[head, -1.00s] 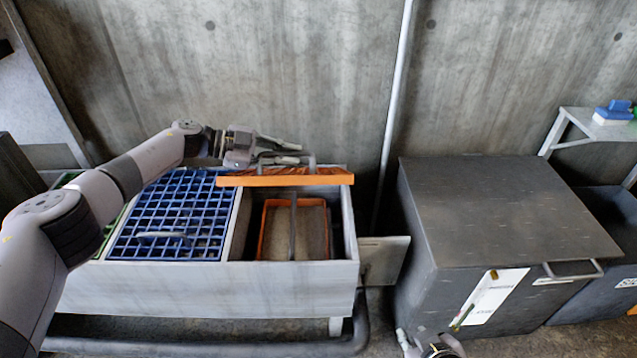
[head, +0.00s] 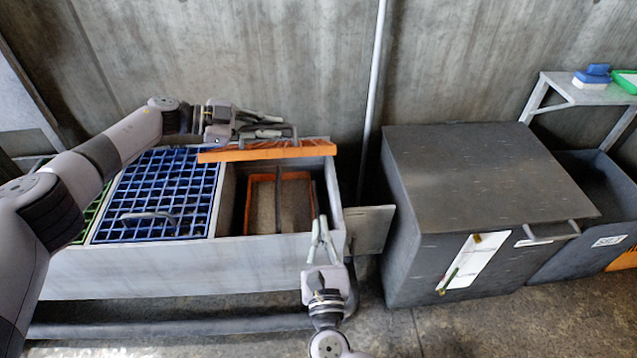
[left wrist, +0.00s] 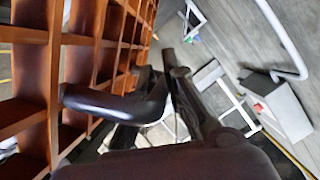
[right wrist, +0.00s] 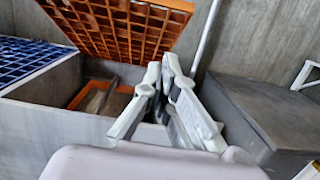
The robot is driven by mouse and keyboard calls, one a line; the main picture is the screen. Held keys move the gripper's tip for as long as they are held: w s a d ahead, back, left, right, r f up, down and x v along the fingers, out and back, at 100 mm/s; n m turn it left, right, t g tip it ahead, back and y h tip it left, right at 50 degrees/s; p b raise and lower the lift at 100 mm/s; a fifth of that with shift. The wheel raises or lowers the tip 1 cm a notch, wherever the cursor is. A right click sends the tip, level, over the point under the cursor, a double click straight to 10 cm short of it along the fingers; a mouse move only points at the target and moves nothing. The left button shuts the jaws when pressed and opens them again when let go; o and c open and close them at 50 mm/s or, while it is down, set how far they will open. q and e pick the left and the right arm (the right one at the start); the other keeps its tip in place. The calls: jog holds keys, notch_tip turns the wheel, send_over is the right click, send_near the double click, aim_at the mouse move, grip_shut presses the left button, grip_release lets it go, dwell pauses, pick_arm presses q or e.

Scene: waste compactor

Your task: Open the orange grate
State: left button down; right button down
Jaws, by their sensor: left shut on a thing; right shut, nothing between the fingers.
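The orange grate (head: 267,152) is tilted up at the back of the right compartment of the grey trough, seen nearly edge-on in the head view. Its lattice shows raised in the right wrist view (right wrist: 128,22) and close up in the left wrist view (left wrist: 85,50). My left gripper (head: 285,133) is shut on the grate's dark handle (left wrist: 118,103). My right gripper (head: 320,225) is shut and empty, in front of the open compartment near the trough's front right corner; its fingers also show in the right wrist view (right wrist: 160,75).
A blue grate (head: 160,190) lies flat on the trough (head: 180,265), with a green one left of it. The open compartment holds an orange-rimmed frame (head: 250,205). A large dark bin (head: 470,180) stands to the right. A pole (head: 373,90) rises behind.

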jog(key=w+r, duration=0.4)
jog(key=w, duration=0.8)
jog(key=shift+r, duration=0.35)
